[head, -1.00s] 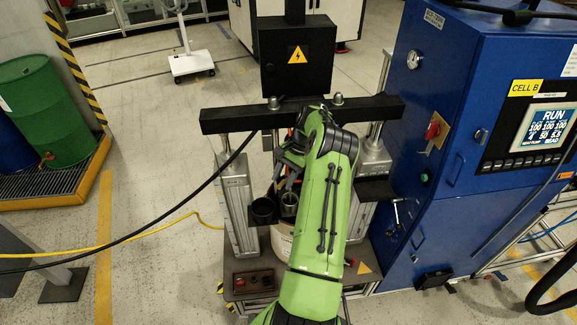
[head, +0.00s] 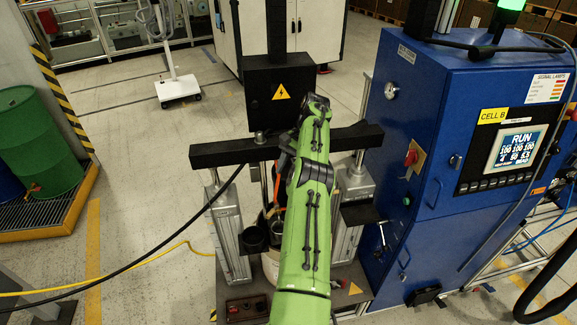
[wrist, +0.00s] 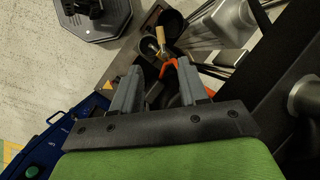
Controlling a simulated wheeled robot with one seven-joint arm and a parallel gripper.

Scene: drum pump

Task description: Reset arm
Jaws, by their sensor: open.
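My green arm reaches up the middle of the head view, in front of the drum pump frame with its black crossbeam (head: 225,152). Past the fingertips is a tool with a wooden handle (wrist: 160,38) and an orange part (wrist: 170,66), by a dark cup. The fingers look apart from it, but the exact gap cannot be told.
A blue cabinet (head: 440,130) with a lit screen stands close on the right. A black box with a warning sign (head: 281,92) is behind the arm. A black cable (head: 180,222) hangs at left. A green drum (head: 38,140) stands far left.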

